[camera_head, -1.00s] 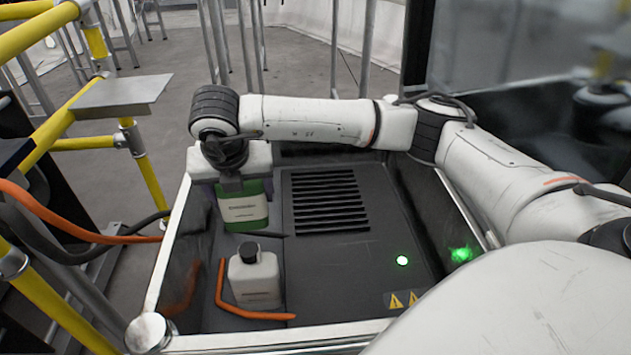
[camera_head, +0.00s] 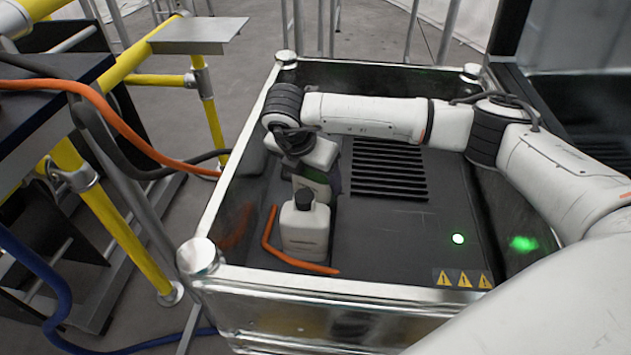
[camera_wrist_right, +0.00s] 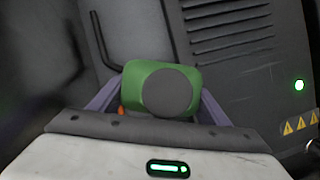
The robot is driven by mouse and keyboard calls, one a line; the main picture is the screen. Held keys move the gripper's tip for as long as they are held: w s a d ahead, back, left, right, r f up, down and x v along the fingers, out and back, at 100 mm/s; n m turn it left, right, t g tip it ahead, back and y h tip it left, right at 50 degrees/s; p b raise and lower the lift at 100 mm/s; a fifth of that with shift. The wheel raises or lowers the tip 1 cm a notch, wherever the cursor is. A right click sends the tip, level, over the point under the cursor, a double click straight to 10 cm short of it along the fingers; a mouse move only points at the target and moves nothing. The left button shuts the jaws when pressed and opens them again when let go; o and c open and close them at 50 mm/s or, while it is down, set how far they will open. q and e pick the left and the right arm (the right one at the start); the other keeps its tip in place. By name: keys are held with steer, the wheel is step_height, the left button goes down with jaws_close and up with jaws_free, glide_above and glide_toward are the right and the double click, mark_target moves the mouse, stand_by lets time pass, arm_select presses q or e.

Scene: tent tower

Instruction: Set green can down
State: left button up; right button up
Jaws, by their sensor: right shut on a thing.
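The green can (camera_head: 314,186) is in the metal-rimmed bin (camera_head: 230,218), mostly hidden behind a white can and under my right gripper (camera_head: 318,175). In the right wrist view the green can (camera_wrist_right: 133,82), with its round dark cap, sits between the purple fingers of my right gripper (camera_wrist_right: 157,100). The right gripper is shut on it from above. The can looks upright and low in the bin; whether its base touches the bin floor is hidden. My left gripper is not in view.
A white can with a black cap (camera_head: 304,226) stands just in front of the green can. An orange bent rod (camera_head: 296,262) lies around its left and front. A slotted vent (camera_head: 390,168) is to the right. Yellow railings and hoses are outside the bin at left.

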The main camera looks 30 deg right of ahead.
steer(key=shift+w+f, duration=0.1)
steer(key=shift+f, duration=0.55)
steer(key=shift+f, duration=0.1)
steer(key=o, duration=1.5)
steer(key=shift+f, duration=0.1)
steer(key=shift+o, duration=0.2)
steer(key=p+v, duration=0.2)
steer(key=v, duration=1)
